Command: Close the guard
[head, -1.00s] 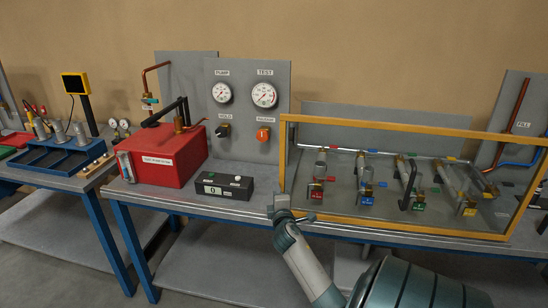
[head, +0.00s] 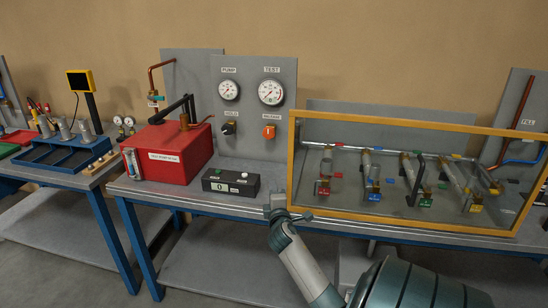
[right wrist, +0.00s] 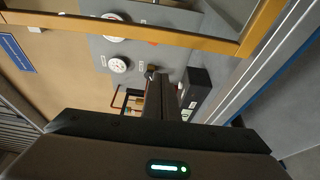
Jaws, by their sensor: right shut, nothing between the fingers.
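The guard is a clear panel in a yellow frame (head: 400,225) with a black handle (head: 418,180), at the right of the head view. It stands across the front of the coil tubes, its lower bar near the bench's front edge; I cannot tell if it is fully seated. Its yellow bar also crosses the top of the right wrist view (right wrist: 150,32). My right gripper (head: 275,203) is shut and empty, just left of the guard's lower left corner in the head view. In the right wrist view its fingers (right wrist: 160,85) are together. My left gripper is not in view.
Left of the guard are a black counter box (head: 230,188), a gauge panel (head: 250,145) and a red pump box (head: 170,155). Coil tubes with coloured tags (head: 372,185) lie behind the guard. A second bench with a blue rack (head: 60,155) stands at far left.

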